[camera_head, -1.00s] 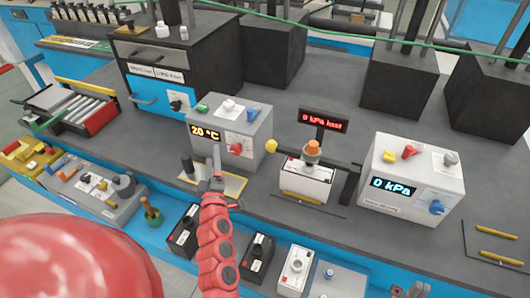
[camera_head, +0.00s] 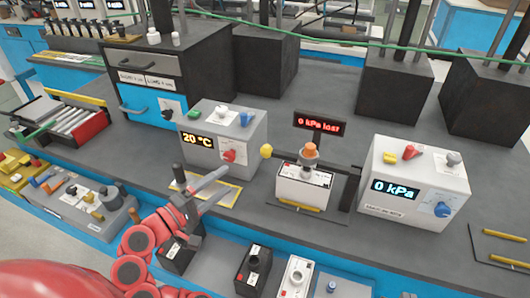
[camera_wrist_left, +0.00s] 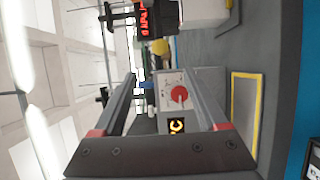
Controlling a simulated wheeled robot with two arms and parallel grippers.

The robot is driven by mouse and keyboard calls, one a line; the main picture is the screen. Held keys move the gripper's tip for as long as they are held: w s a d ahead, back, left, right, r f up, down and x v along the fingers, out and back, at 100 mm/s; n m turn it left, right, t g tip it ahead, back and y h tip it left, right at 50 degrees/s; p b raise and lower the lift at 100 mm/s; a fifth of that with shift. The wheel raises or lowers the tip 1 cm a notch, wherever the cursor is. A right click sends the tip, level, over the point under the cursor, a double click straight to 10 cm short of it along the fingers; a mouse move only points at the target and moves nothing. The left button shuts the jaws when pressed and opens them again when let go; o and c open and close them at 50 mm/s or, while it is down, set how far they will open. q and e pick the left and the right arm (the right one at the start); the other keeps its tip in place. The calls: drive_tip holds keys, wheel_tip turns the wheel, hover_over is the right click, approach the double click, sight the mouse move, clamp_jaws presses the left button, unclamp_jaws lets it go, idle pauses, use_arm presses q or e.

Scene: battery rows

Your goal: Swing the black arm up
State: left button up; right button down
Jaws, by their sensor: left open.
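The black arm (camera_head: 285,156) lies roughly level, running from its yellow ball knob (camera_head: 266,151) towards a black upright (camera_head: 350,186) at the right. It passes behind the orange-topped fitting (camera_head: 311,148) on a white battery (camera_head: 303,186). My left gripper (camera_head: 231,178) is open and empty, left of and nearer than the knob, pointing right. In the left wrist view, the knob (camera_wrist_left: 161,47) shows beyond and between the open fingers (camera_wrist_left: 160,82), not touched. Most of the arm is hidden there. My right gripper is not in view.
A grey "20 °C" box (camera_head: 215,140) with a red dial (camera_head: 229,156) stands close behind my left gripper. A "0 kPa lost" sign (camera_head: 319,123) rises behind the battery. A white "0 kPa" box (camera_head: 414,181) stands right. Several batteries line the front shelf.

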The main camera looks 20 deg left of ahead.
sight(262, 154)
use_arm(q)
drive_tip(key=p+x, duration=0.3)
drive_tip(key=x, duration=1.2)
drive_tip(key=shift+w+d+r+p, duration=0.1)
drive_tip(key=shift+p, duration=0.2)
drive_tip(key=shift+w+d, duration=0.25)
drive_tip(key=shift+w, duration=0.35)
clamp_jaws()
